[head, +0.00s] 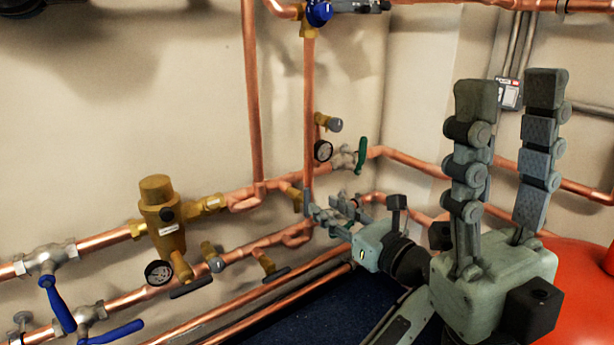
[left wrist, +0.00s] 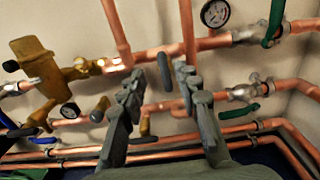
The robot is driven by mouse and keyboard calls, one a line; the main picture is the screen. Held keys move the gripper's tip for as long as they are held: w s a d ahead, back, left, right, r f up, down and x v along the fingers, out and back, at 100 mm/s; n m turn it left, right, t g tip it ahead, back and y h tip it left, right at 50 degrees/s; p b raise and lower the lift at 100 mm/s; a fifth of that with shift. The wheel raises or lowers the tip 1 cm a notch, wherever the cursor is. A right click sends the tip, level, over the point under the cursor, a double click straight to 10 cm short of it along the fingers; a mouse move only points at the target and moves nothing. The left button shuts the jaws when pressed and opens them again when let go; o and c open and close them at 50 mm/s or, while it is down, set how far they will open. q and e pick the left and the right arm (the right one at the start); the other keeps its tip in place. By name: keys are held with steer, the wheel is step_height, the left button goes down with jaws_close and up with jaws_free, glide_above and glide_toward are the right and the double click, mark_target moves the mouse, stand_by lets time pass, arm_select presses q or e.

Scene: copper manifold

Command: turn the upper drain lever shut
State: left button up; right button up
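The upper drain lever (left wrist: 165,72) is a dark grey bar on the upper copper pipe. In the left wrist view it stands nearly upright between my left gripper's fingers, with a visible gap on the left side. In the head view the lever (head: 306,201) shows just left of the fingertips, beside a brass valve body. My left gripper (head: 329,207) is open; it also shows in the left wrist view (left wrist: 157,80). I cannot tell if a finger touches the lever. My right gripper (head: 505,105) is open and empty, fingers pointing up, at the right.
A lower drain lever (left wrist: 145,139) lies horizontal below. A pressure gauge (head: 323,150) and a green-handled valve (head: 362,154) are close to the right. A brass regulator (head: 160,215) and blue-handled valves (head: 60,303) are left. A red tank (head: 580,280) stands at the lower right.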

mark_target(310, 194)
arm_select(q)
steer(key=shift+w+a, duration=0.1)
steer(key=shift+w, duration=0.45)
steer(key=b+x, duration=0.1)
steer(key=x, duration=0.5)
steer(key=shift+w+a+r+b, duration=0.1)
steer(key=shift+w+a+b, duration=0.15)
steer(key=shift+a+b, duration=0.15)
steer(key=shift+c, duration=0.3)
jaws_close()
